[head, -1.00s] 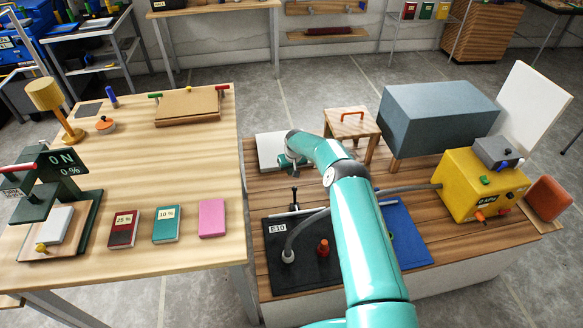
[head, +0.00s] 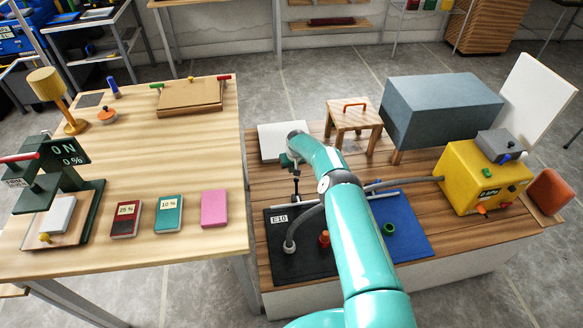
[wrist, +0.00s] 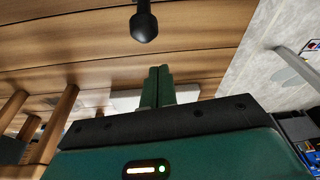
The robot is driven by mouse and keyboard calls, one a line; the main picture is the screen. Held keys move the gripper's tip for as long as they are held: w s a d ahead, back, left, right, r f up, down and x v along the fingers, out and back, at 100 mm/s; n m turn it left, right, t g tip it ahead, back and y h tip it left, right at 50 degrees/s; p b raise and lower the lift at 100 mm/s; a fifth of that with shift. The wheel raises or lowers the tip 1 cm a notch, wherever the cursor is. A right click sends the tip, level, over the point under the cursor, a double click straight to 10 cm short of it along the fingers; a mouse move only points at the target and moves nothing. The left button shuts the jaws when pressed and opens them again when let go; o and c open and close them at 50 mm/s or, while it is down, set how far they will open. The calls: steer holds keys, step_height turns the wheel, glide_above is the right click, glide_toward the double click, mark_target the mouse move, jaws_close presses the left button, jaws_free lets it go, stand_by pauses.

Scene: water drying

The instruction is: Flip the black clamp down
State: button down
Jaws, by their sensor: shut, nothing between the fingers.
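The black clamp (head: 296,188) stands upright at the back edge of the black plate (head: 290,255) marked E10, in the head view. In the wrist view its dark shaft and rounded tip (wrist: 144,26) come down from the top edge, just beyond my fingertips. My gripper (head: 289,161) is just behind and above the clamp in the head view, partly hidden by my arm. In the wrist view its two green fingers (wrist: 157,74) are together and empty. A gap shows between fingers and clamp tip in that picture; I cannot tell its depth.
A grey hose runs from the plate's fitting (head: 290,246) to the yellow pump box (head: 480,180). A red knob (head: 325,239) and a green ring (head: 389,229) sit nearby. A white block (head: 270,141) and a small stool (head: 352,112) stand behind.

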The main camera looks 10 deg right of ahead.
mark_target(295, 179)
steer(key=shift+s+d+r, duration=0.1)
steer(key=shift+s+d, duration=0.05)
steer(key=shift+s, duration=0.65)
steer(key=shift+s+d+r, duration=0.1)
steer(key=shift+s+d, duration=0.05)
steer(key=shift+s, duration=0.65)
steer(key=shift+s+r+t, duration=0.15)
steer(key=shift+s+t, duration=0.35)
steer(key=shift+s, duration=0.05)
steer(key=shift+s+a+r+t, duration=0.15)
steer(key=shift+s+t, duration=0.95)
steer(key=shift+s, duration=0.1)
steer(key=s, duration=0.1)
steer(key=s+t, duration=0.2)
steer(key=shift+s+d+f, duration=0.15)
steer(key=shift+d+f, duration=0.05)
steer(key=shift+f, duration=0.05)
steer(key=shift+s+a+f, duration=0.1)
steer(key=shift+s+f, duration=0.25)
steer(key=shift+s, duration=0.45)
